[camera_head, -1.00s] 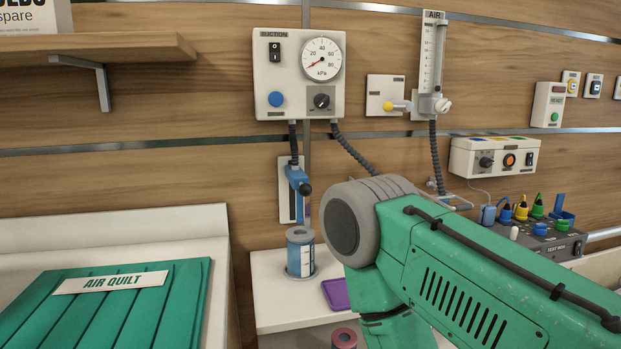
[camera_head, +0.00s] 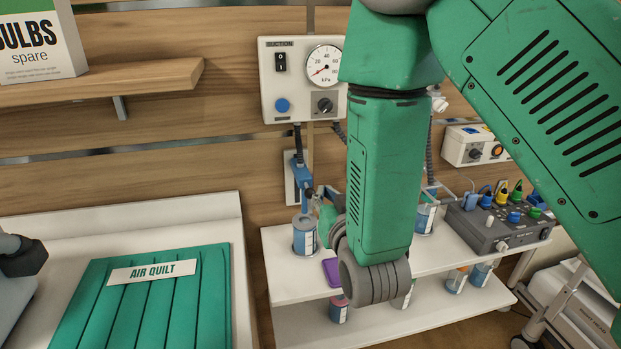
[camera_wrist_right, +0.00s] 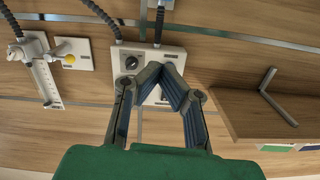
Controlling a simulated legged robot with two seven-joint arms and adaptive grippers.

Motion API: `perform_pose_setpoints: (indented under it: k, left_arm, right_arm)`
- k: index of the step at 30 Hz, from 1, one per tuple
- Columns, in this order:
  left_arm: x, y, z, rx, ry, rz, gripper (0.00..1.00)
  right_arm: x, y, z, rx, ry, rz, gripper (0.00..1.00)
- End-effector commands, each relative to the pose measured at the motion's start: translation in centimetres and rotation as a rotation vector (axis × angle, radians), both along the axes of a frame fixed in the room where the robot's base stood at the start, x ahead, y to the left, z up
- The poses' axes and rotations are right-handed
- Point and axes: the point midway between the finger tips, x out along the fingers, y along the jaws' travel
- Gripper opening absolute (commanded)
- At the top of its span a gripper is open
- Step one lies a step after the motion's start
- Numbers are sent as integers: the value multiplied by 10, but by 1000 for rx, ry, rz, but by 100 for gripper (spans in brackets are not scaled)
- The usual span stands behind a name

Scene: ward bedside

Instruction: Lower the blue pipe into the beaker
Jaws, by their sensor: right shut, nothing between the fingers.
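The blue pipe (camera_head: 302,174) stands upright against its white wall plate, with a dark corrugated hose running up from it to the suction unit. A beaker with a grey rim and blue contents (camera_head: 305,240) stands on the white shelf just below it. I cannot tell whether the pipe's lower end reaches the rim. My right gripper (camera_head: 318,194) is shut and empty, close to the right of the pipe; my forearm partly hides it. In the right wrist view its fingers (camera_wrist_right: 164,70) meet in front of the suction unit. My left gripper is not identifiable.
The suction unit (camera_head: 302,80) is on the wall above. A purple tray (camera_head: 332,271) lies beside the beaker. More beakers stand on the shelves, and a grey device (camera_head: 497,222) sits at right. The green air quilt (camera_head: 145,300) covers the left surface. A grey-black part shows at the left edge.

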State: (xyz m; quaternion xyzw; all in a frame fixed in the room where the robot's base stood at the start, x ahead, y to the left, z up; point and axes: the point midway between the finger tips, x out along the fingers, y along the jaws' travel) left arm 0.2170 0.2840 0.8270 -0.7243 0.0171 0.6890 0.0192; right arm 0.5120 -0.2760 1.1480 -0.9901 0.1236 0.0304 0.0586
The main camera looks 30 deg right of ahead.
Motion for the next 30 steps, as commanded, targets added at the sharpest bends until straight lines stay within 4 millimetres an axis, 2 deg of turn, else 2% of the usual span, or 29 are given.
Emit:
perform_pose_setpoints:
  k: [6, 10, 14, 24, 27, 30]
  left_arm:
    - [0, 0, -1, 0, 0, 0, 40]
    - [0, 0, 2, 0, 0, 0, 40]
    - [0, 0, 8, 0, 0, 0, 40]
    - [0, 0, 24, 0, -1, 0, 40]
    - [0, 0, 26, 0, -1, 0, 40]
    - [0, 0, 28, 0, 0, 0, 40]
  right_arm:
    - [0, -4, -2, 3, 3, -2, 0]
    - [8, -6, -2, 4, 1, -3, 0]
    - [28, -10, -3, 1, 1, -2, 0]
    - [98, -26, -8, 0, 2, -2, 0]
    - [99, -24, -27, 0, 8, 0, 0]
    - [101, -24, -38, 0, 6, 0, 0]
